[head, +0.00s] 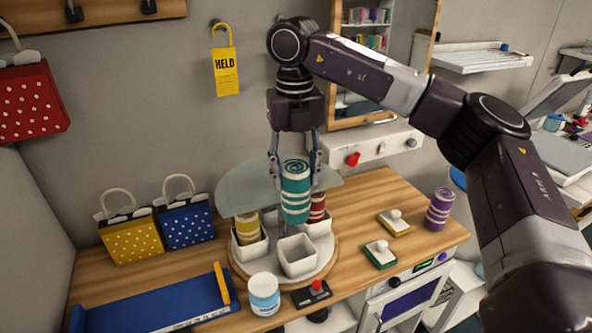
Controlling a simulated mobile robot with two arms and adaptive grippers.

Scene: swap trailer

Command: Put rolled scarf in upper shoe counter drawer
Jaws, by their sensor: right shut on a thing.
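My right gripper (295,172) points down and is shut on a teal rolled scarf (295,195) with white stripes. It holds the scarf upright above a round turntable (240,272) carrying white square bins. A yellow rolled scarf (247,229) stands in the left bin and a red one (318,207) shows behind the teal one, partly hidden. A purple rolled scarf (440,208) stands on the wooden counter at the right. The front bin (297,256) looks empty. I cannot pick out the upper shoe counter drawer for sure. My left gripper is not in view.
A pale translucent panel (235,190) stands over the turntable. A blue tray (150,308), a white-and-blue jar (264,294) and a red-knobbed black box (314,291) are in front. Yellow (130,235) and blue (186,222) dotted bags stand left. Green (380,254) and yellow (395,222) handled plates lie right.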

